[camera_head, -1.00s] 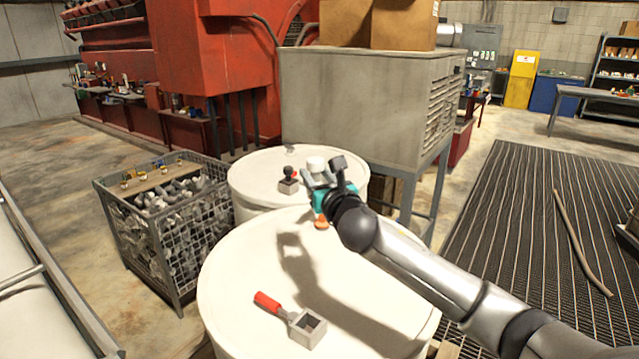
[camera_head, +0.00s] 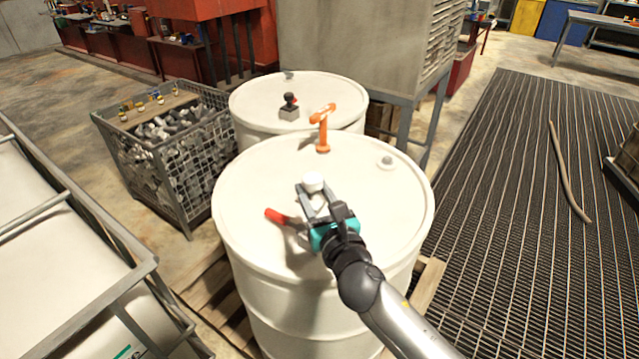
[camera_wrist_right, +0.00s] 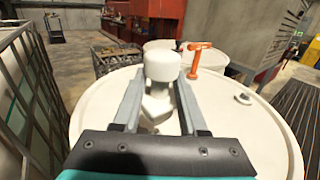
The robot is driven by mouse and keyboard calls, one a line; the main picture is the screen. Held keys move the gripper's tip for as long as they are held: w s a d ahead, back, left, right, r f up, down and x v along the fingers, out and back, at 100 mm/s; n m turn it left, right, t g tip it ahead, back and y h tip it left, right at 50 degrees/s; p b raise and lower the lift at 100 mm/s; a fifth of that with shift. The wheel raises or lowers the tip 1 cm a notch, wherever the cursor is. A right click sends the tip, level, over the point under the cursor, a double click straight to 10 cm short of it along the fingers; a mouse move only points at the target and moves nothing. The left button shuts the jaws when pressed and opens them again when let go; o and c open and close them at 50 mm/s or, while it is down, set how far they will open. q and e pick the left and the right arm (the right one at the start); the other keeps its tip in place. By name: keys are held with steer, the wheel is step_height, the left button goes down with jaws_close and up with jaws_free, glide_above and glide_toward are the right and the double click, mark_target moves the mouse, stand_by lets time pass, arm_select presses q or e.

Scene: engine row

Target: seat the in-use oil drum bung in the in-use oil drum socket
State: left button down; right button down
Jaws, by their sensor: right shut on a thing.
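My right gripper (camera_head: 313,189) is shut on a white round-topped bung (camera_head: 313,181) over the near white drum (camera_head: 390,225). In the right wrist view the bung (camera_wrist_right: 162,68) stands upright between the fingertips, with a paler narrower part below it. A red handle (camera_head: 275,215) lies on the drum top just left of the gripper. The grey open-topped square block at its end, which looks like the socket, is hidden behind the gripper now. I cannot tell the gap between bung and drum top. My left gripper is not in view.
An orange tap-like fitting (camera_head: 322,130) stands at the near drum's far edge, and a small cap (camera_head: 387,162) sits at right. The far drum (camera_head: 345,95) carries a grey block with a black knob (camera_head: 289,105). A wire crate (camera_head: 165,150) stands at left.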

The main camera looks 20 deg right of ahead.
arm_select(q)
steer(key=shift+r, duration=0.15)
arm_select(e)
steer(key=shift+r, duration=0.1)
